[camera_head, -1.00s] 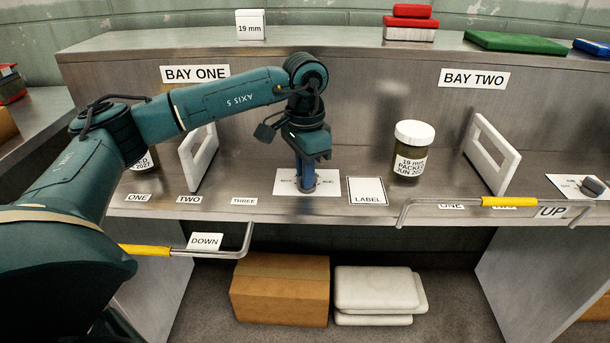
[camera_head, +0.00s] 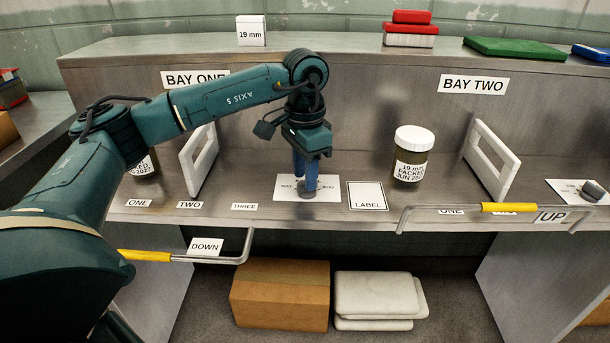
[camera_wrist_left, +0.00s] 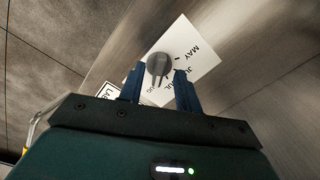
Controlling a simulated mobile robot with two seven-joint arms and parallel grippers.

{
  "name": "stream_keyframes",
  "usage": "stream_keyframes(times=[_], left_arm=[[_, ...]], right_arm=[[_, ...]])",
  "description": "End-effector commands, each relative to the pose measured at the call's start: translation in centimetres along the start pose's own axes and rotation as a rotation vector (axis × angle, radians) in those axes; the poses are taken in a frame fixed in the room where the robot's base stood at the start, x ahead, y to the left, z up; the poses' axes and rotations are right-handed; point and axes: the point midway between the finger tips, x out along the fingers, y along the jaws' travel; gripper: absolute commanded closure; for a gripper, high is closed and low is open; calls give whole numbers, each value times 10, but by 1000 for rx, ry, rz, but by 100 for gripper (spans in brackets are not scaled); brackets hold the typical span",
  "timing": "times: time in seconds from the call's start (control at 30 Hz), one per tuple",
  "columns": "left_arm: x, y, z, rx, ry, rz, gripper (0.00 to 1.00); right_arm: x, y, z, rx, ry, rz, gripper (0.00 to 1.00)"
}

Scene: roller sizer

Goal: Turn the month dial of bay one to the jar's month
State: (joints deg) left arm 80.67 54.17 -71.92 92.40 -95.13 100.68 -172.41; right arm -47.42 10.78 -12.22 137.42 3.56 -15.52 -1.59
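The grey round month dial (camera_head: 309,191) of bay one sits on a white month card (camera_head: 330,186); in the wrist view, the dial (camera_wrist_left: 158,65) is near MAY and the other month words on the card. My left gripper (camera_head: 306,180) points down at the dial. In the wrist view its two blue fingers (camera_wrist_left: 159,75) are apart, with the dial between their tips and gaps beside it. The dial's setting is unclear. My right gripper is not in view.
A LABEL card (camera_head: 367,195) lies right of the dial card. A white upright frame (camera_head: 199,160) stands left of the dial, another (camera_head: 488,160) right of the jar. Yellow-gripped levers (camera_head: 145,256) (camera_head: 508,207) stick out at the front edge.

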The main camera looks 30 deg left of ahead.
Motion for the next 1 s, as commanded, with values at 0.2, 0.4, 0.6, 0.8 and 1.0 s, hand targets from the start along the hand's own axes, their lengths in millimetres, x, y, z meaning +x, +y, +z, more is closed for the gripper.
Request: stream_keyframes(times=[0.2, 0.4, 0.6, 0.8, 1.0], left_arm=[[-51, 0, -1, 1, 5, -1, 66], [-92, 0, -1, 1, 4, -1, 66], [-113, 0, 0, 1, 2, 0, 66], [-116, 0, 0, 1, 1, 0, 66], [-116, 0, 0, 1, 1, 0, 66]], right_arm=[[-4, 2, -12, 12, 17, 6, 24], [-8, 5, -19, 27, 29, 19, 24], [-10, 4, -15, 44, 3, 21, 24], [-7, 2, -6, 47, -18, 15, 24], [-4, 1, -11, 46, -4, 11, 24]])
